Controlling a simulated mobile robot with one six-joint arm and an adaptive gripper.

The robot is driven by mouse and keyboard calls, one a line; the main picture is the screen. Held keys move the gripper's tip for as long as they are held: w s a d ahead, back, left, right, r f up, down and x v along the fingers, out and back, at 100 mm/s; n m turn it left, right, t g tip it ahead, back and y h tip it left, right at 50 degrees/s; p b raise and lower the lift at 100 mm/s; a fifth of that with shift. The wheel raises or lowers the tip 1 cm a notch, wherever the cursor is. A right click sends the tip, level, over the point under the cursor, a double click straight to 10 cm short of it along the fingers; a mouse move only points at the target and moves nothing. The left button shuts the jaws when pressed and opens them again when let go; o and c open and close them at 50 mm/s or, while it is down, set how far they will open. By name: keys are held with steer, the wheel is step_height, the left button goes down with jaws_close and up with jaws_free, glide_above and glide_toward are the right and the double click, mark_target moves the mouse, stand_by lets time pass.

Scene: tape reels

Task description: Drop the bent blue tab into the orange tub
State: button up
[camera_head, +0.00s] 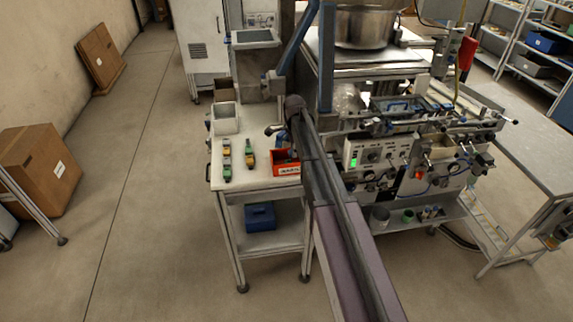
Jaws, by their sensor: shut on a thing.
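The orange tub (286,169) stands at the right edge of the white worktable, with a white label on its front wall. My arm crosses in front of its right side. My gripper (272,131) is small and dark in this view, above and slightly left of the tub. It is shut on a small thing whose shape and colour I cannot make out. I cannot pick out the bent blue tab anywhere else. The tub's contents are mostly hidden.
On the worktable (238,183), green-and-yellow parts (249,153) lie left of the tub, and a grey bin (225,119) stands behind them. A machine with a control panel (369,151) is close on the right. A blue box (260,216) sits on the lower shelf.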

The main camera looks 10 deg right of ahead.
steer(key=o, duration=0.8)
steer(key=s+n, duration=1.8)
steer(key=s, duration=1.1)
steer(key=shift+a, duration=0.45)
